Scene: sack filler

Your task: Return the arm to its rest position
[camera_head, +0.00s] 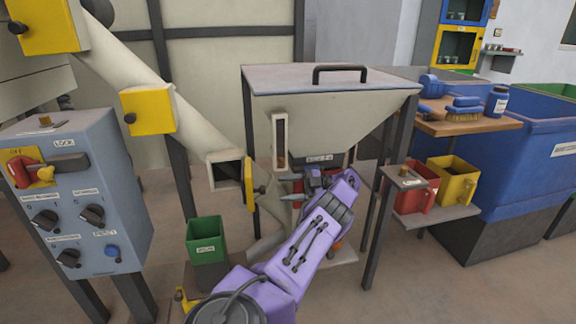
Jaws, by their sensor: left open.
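My purple left arm reaches up from the bottom of the view toward the front of the hopper. My left gripper (287,187) is at its end, below the hopper's cone, with its dark fingers pointing left. The fingers are apart and I see nothing between them. The hopper (330,105) is a beige funnel with a flat lid and a black handle, on dark legs. My right gripper is not in view.
A grey control box (75,195) with knobs and a red lever stands at left. A chute with a yellow flap (249,186) ends just left of my gripper. A green bin (206,240) is below.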

